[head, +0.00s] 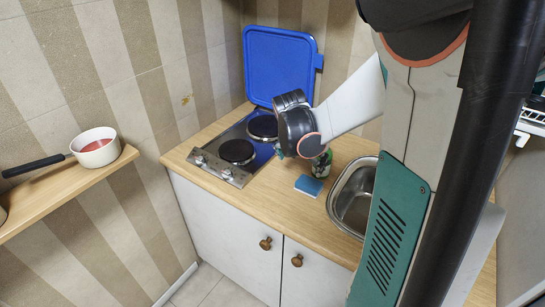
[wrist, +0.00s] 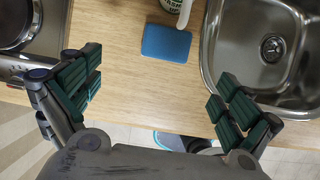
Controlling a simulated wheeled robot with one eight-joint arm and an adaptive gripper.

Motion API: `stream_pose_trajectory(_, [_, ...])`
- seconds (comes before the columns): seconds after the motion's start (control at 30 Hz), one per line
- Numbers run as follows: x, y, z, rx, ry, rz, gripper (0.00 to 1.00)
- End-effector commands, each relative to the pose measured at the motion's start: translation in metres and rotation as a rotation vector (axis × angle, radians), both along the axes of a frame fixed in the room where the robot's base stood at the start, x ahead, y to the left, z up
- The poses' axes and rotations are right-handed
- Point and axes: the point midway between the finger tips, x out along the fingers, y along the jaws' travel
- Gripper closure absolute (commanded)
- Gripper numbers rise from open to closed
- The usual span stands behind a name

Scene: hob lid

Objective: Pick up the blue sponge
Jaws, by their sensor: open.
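The blue sponge (head: 309,186) lies flat on the wooden worktop, between the hob and the sink. It also shows in the wrist view (wrist: 166,41), at the upper middle. My gripper (wrist: 160,98) is open, with its fingers wide apart, and nothing is between them. The sponge lies beyond the fingertips in the wrist view, roughly midway between them and not touched. In the head view my gripper (head: 282,150) is mostly hidden behind my wrist, above the worktop near the hob.
A can or jar (head: 322,162) stands just behind the sponge. The metal sink (head: 352,196) is to the right. The hob (head: 222,160) with its raised blue lid (head: 279,65) is to the left. A pan (head: 96,147) sits on a wooden shelf (head: 70,190) further left.

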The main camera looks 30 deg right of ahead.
Motion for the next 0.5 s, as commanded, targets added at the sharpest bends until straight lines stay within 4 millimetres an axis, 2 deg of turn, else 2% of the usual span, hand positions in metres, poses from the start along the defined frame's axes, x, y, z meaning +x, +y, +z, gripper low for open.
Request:
stream_pose_trajectory(0.17, [-0.003, -0.016, -0.017, -0.006, 0.037, 0.017, 0.02])
stream_pose_trajectory(0.5, [0.006, -0.036, -0.073, -0.007, 0.034, 0.017, 0.02])
